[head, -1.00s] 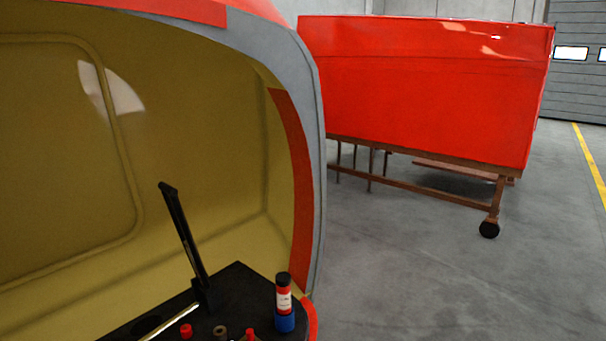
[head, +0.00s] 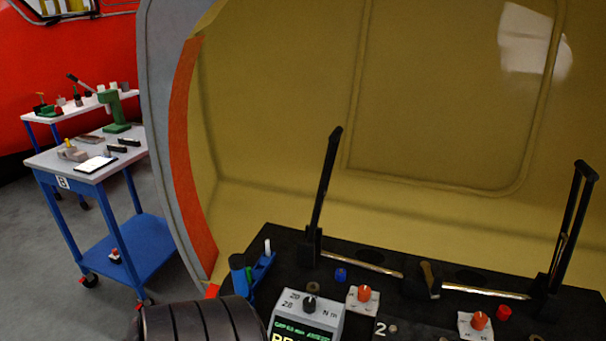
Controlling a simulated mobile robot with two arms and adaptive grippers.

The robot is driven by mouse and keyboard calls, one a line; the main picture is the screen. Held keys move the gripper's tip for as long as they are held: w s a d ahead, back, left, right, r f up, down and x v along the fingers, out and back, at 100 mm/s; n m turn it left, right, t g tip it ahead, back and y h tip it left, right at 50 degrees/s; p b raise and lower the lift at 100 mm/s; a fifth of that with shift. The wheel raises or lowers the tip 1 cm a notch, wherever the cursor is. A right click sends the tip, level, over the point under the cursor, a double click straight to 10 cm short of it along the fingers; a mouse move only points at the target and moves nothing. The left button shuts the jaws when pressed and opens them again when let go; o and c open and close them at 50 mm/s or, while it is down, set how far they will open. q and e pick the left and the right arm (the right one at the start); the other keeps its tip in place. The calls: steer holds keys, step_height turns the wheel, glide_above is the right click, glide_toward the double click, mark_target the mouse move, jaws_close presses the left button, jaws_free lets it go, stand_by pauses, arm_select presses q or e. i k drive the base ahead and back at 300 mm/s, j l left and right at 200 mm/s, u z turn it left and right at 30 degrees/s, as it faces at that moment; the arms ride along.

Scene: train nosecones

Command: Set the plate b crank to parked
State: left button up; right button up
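A black board (head: 385,305) lies inside the yellow-lined nosecone shell. A tall black lever (head: 323,195) stands near its left end, tilted slightly right. A second black lever (head: 570,240) with a looped frame stands near the right end. Bright metal rods run between the lever bases and a black block (head: 427,283). I cannot tell which of these is the plate b crank; no plate b marking is readable on the board. Neither gripper is in view.
A grey box with a knob and green display (head: 305,318), two orange knobs (head: 364,294) (head: 480,320) and a blue clamp-like piece (head: 262,270) crowd the board's front. A blue cart (head: 95,165) marked B stands at left. A black ribbed cylinder (head: 200,325) fills the bottom left.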

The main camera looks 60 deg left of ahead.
mark_target(434, 285)
steer(key=j+u, duration=0.15)
steer(key=u, duration=0.35)
steer(key=k+j+u, duration=0.1)
steer(key=u, duration=0.4)
steer(key=j+u, duration=0.25)
steer(key=u, duration=0.2)
